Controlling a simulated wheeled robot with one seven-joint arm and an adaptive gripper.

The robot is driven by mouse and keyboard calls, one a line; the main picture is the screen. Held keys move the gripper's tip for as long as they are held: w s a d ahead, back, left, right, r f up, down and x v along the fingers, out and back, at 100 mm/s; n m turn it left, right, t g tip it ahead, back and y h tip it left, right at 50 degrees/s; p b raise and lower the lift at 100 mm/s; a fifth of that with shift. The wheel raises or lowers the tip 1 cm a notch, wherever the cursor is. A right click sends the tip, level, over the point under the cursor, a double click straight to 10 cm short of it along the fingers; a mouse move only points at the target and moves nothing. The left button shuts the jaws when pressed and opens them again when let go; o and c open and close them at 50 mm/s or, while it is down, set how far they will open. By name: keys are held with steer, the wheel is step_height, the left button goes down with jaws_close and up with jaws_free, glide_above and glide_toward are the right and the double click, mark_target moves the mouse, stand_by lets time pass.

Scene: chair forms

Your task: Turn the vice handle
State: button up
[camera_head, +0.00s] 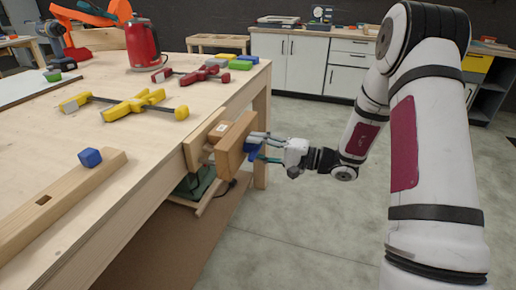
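A wooden vice (234,143) is fixed to the side edge of the workbench, its thick front jaw facing right. A blue part (252,153), seemingly its handle, shows at the right face of that jaw. My gripper (258,147) reaches in from the right, level with the vice, its fingers at the blue part. The fingers overlap the blue part in the picture and partly hide it. The view is too small to tell whether they touch it or grip it.
The wooden workbench (140,140) fills the left. White cabinets (310,62) stand at the back. The floor right of the bench is clear.

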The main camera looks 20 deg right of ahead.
steer(key=c, duration=0.6)
steer(key=shift+m+p, duration=0.45)
steer(key=shift+m, duration=1.05)
steer(key=o, duration=1.2)
steer(key=shift+c, duration=0.2)
steer(key=shift+d, duration=0.1)
steer(key=v, duration=1.2)
